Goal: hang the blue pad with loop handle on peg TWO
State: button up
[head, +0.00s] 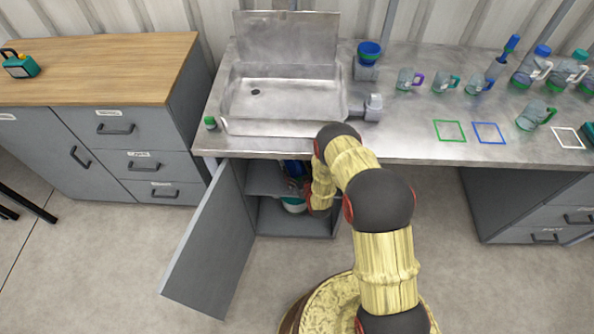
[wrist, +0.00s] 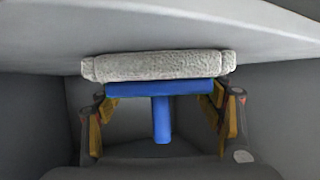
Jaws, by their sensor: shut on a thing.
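In the wrist view, the blue pad (wrist: 185,88) has a pale grey, rough-textured strip along its top and a blue stem pointing down toward me. My gripper (wrist: 163,110) has its yellow-padded fingers on both sides of the blue part and is shut on it. The pad is close under a pale grey panel; I cannot tell if they touch. The loop of the handle cannot be made out. In the head view, my arm reaches into the open cabinet below the sink, and my gripper is mostly hidden there. No peg or peg label can be made out.
The cabinet door (head: 208,245) stands open on the left. A shelf (head: 265,180) and a white-and-teal container (head: 293,204) are inside the cabinet. The sink (head: 280,92) is above. Bottles and mugs stand on the right of the counter (head: 415,140).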

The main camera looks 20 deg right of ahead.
jog(key=o, duration=1.7)
jog(key=shift+r+p, duration=0.25)
jog(key=shift+p, duration=0.05)
jog(key=p+v, duration=0.3)
jog(key=v, duration=0.7)
jog(key=shift+s+r, duration=0.1)
jog(key=shift+s, duration=0.1)
jog(key=shift+s+d+r, duration=0.1)
jog(key=shift+s+r, duration=0.15)
jog(key=shift+s, duration=0.4)
